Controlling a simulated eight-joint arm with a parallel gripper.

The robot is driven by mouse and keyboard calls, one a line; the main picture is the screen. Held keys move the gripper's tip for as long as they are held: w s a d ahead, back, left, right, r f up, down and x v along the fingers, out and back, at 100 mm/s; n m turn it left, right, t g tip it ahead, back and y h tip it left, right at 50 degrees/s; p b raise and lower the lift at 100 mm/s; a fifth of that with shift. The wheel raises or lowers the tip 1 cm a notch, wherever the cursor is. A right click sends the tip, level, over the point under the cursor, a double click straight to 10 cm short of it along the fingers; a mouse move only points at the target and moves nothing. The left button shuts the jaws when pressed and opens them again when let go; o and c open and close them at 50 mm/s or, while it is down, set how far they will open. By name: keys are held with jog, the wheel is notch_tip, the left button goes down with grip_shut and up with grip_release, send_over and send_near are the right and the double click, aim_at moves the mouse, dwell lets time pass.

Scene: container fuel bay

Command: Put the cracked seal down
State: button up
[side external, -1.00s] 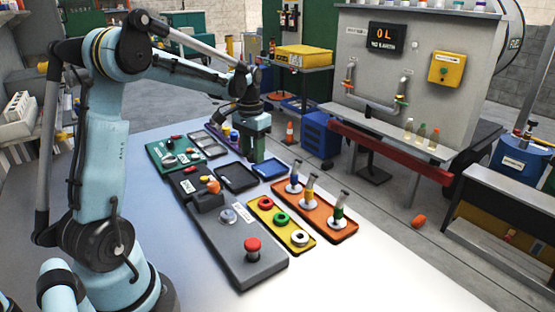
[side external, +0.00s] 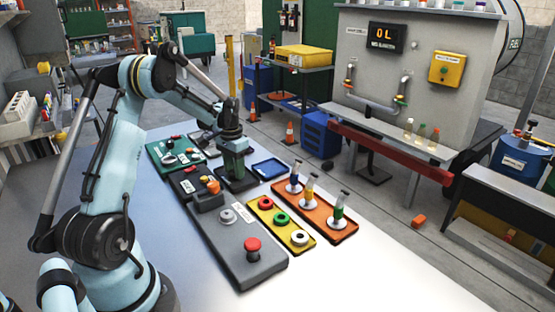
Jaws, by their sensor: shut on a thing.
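My gripper (side external: 236,178) points straight down with its fingers low at the black tray (side external: 250,184) in the middle of the bench. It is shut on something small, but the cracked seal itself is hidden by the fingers. I cannot tell whether it touches the tray floor.
A blue tray (side external: 269,168) lies just right of my gripper. A grey panel with a red button (side external: 252,246) is in front.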

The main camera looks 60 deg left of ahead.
jog(key=shift+f, duration=0.15)
jog(key=o, duration=1)
notch_tip(320, 180, up, 12)
jog(key=d+r+t, duration=0.1)
jog(key=d+r, duration=0.2)
jog(key=d, duration=0.4)
jog(key=s+d+m+t, duration=0.1)
jog(key=s+d+t, duration=0.1)
jog(key=d, duration=0.5)
jog(key=s+d+f+t, duration=0.1)
jog(key=s+d+t, duration=0.1)
jog(key=d, duration=0.6)
jog(key=s+d+m+t, duration=0.1)
jog(key=s+d+t, duration=0.1)
jog(key=d, duration=0.6)
jog(key=shift+s+d+f+m, duration=0.15)
jog(key=shift+s+f, duration=0.05)
jog(key=shift+s, duration=0.25)
jog(key=shift+s+d+f+m, duration=0.1)
jog(key=shift+s+f+m, duration=0.1)
jog(key=shift+s, duration=0.2)
